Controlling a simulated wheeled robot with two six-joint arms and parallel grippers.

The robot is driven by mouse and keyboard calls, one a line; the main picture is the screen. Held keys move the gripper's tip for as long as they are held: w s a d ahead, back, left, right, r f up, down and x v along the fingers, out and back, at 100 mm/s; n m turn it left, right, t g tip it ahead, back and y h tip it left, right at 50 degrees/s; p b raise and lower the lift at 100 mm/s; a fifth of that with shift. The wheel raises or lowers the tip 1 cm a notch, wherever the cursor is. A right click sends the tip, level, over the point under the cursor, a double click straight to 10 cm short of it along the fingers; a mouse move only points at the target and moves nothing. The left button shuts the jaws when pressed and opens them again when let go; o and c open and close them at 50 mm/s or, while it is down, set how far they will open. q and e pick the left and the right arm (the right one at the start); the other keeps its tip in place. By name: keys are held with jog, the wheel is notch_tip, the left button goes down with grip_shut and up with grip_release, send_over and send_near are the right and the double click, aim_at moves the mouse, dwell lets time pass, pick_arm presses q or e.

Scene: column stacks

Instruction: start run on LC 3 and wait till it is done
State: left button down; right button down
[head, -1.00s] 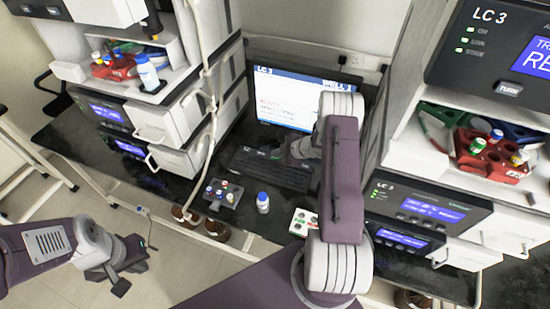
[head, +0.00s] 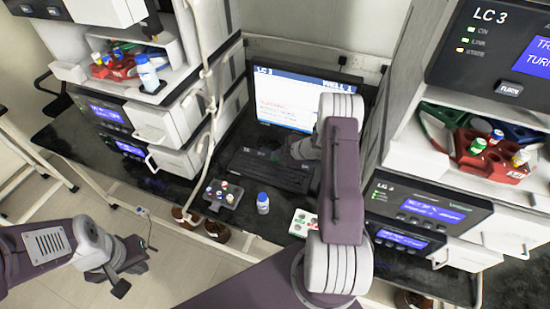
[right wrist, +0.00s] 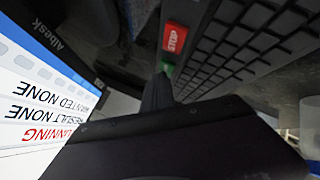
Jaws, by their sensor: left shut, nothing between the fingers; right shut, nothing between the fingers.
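The LC 3 stack stands at the right; its top panel (head: 490,50) is labelled LC 3, with a blue display (head: 535,58) cut off by the frame edge and a TURN button (head: 509,88). The monitor (head: 290,98) stands at the back; in the right wrist view its screen (right wrist: 35,105) reads, upside down, red "RUNNING" and "RESULT NONE". My right gripper (head: 280,152) is shut over the keyboard (head: 270,172). Its dark fingers (right wrist: 158,95) are close to a green key (right wrist: 167,68) beside the red STOP key (right wrist: 175,38); contact is unclear. My left gripper (head: 125,275) is shut and empty at lower left.
A red vial rack (head: 490,165) sits in the right stack's open tray. A dark vial block (head: 222,194), a blue-capped vial (head: 263,203) and a white pad with coloured spots (head: 301,223) are on the bench. Another stack (head: 165,120) stands at left.

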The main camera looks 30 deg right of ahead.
aim_at(277, 160)
jog(key=shift+r+p, duration=0.45)
jog(key=shift+r, duration=0.25)
notch_tip(277, 160, up, 5)
jog(key=p, duration=0.4)
jog(key=shift+p, duration=0.35)
